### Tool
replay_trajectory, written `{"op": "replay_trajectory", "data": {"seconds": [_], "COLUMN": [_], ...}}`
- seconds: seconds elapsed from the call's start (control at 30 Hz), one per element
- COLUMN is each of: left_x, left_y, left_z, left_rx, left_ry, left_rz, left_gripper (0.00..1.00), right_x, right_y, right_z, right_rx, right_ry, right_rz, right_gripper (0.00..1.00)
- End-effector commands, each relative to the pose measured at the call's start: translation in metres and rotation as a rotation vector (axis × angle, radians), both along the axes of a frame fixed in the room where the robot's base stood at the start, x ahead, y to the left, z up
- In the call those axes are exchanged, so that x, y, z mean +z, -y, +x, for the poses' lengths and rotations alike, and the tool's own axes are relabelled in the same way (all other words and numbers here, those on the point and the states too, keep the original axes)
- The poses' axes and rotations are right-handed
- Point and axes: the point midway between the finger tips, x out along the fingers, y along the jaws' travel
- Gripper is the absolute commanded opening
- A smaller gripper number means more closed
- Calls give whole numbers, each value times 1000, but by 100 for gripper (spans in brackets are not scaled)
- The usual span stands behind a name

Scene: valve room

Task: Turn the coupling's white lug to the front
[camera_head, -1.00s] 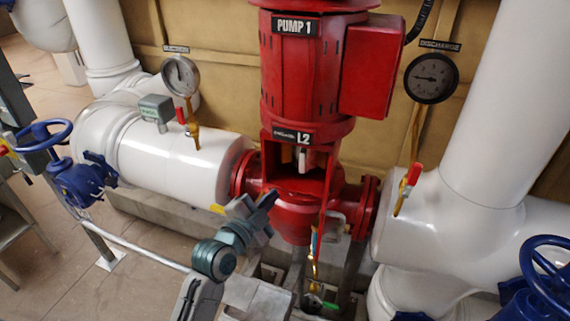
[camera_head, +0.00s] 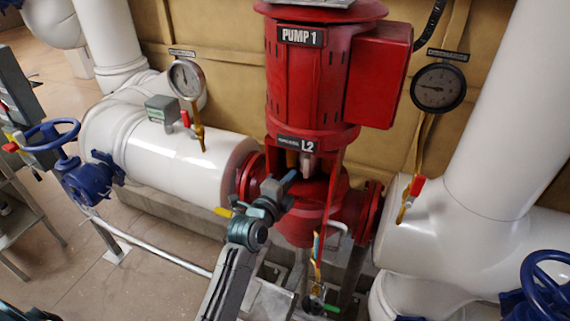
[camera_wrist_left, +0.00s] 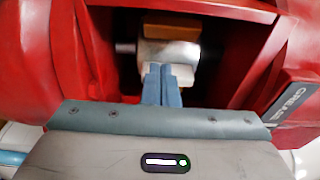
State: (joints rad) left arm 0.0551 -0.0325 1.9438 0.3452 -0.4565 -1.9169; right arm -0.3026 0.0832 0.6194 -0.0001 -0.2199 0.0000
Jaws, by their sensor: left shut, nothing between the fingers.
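The coupling (camera_wrist_left: 170,50) is a pale metal cylinder inside the red housing opening of Pump 1, below the L2 label. It also shows small in the head view (camera_head: 306,166). In the left wrist view, the white lug (camera_wrist_left: 184,73) is a pale block low on the coupling, just right of the fingertips and partly hidden by them. My left gripper (camera_wrist_left: 160,68) is shut and empty, its blue-grey fingertips at the coupling's lower front. Whether they touch the lug I cannot tell. In the head view, the left gripper (camera_head: 288,180) reaches the opening from below. My right gripper is not in view.
Red housing walls (camera_wrist_left: 236,60) close in on both sides of the left gripper. A small red-handled valve (camera_head: 411,196) is on the right pipe. Blue handwheels stand left (camera_head: 50,136) and right (camera_head: 546,268).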

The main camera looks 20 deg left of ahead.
Motion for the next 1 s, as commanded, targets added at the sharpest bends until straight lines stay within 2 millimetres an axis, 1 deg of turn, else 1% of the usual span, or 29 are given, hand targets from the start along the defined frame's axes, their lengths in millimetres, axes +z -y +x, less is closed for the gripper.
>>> {"op": "replay_trajectory", "data": {"seconds": [0.03, 0.1, 0.23, 0.4, 0.67, 0.77, 1.0], "left_x": [5, 4, 2, 0, -1, -2, -6], "left_y": [-6, -13, -20, -24, -24, -25, -36], "left_z": [8, 16, 26, 31, 31, 32, 43], "left_rx": [0, 1, 0, 0, 0, 0, 0], "left_ry": [-2, -1, 0, 0, 0, 1, 2], "left_rz": [4, 4, 2, -1, -1, 0, 1], "left_gripper": [0, 0, 0, 0, 0, 0, 0], "right_x": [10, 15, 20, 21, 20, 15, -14], "right_y": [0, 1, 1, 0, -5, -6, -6], "right_z": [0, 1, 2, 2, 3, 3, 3], "right_rx": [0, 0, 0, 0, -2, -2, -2], "right_ry": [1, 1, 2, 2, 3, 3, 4], "right_rz": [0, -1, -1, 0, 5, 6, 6], "right_gripper": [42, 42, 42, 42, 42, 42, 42]}}
